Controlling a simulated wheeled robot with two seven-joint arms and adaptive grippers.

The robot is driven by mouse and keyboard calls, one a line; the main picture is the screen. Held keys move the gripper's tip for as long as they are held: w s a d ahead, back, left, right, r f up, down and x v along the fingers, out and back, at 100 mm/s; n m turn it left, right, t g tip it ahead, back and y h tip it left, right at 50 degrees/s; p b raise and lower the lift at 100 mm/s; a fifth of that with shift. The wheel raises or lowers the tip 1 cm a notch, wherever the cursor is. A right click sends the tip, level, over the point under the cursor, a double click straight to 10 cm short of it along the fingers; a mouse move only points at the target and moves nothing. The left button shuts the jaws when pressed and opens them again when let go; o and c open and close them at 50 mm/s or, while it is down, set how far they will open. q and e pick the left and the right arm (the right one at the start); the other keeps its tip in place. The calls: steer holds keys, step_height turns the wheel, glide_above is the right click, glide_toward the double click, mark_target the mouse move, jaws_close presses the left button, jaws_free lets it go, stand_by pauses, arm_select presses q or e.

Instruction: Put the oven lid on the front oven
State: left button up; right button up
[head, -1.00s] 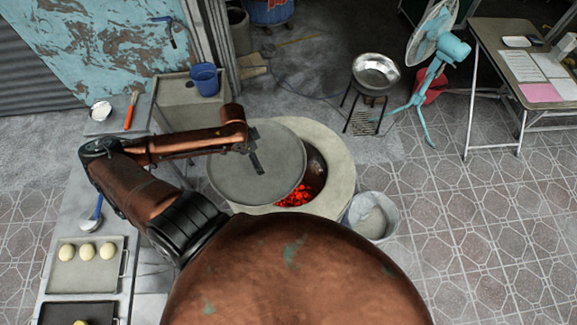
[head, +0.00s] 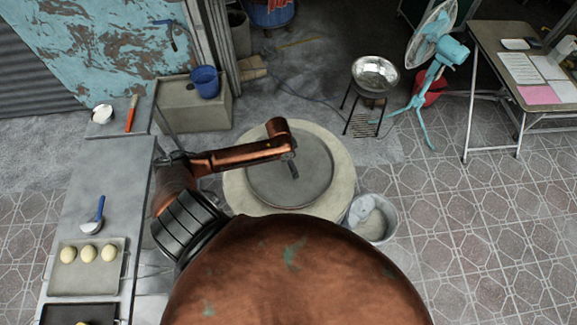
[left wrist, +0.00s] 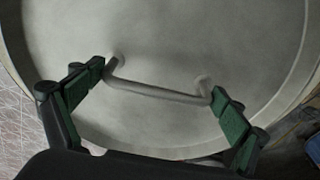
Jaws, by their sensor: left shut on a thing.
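The round grey oven lid (head: 262,182) lies over the opening of the front oven (head: 236,196), a pale round barrel-shaped body in the head view. The lid looks roughly centred and level, and no red glow shows. I cannot tell whether it rests fully on the rim. My left gripper (head: 293,169) is above the lid, at its handle. In the left wrist view the lid (left wrist: 200,40) fills most of the picture. The gripper (left wrist: 160,87) is shut on the bar handle (left wrist: 158,91), with a green pad at each end. My right gripper is not in view.
A counter (head: 90,180) with a tray (head: 88,285) of dough balls stands at left. A pale bucket (head: 373,218) is close to the oven's right side. A metal bowl on a stand (head: 375,74) and a teal fan (head: 440,50) stand behind.

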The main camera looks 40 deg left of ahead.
mark_target(284, 169)
arm_select(q)
step_height(284, 169, down, 3)
steer(key=shift+r, duration=0.1)
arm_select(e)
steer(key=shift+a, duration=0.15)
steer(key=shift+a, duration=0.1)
arm_select(q)
steer(key=o, duration=1.7)
steer(key=shift+c, duration=0.2)
steer(key=shift+s, duration=0.1)
step_height(284, 169, up, 12)
steer(key=s, duration=0.1)
steer(key=shift+s+a, duration=0.25)
steer(key=shift+a, duration=0.15)
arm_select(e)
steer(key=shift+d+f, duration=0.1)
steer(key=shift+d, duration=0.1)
arm_select(q)
steer(key=shift+s, duration=0.1)
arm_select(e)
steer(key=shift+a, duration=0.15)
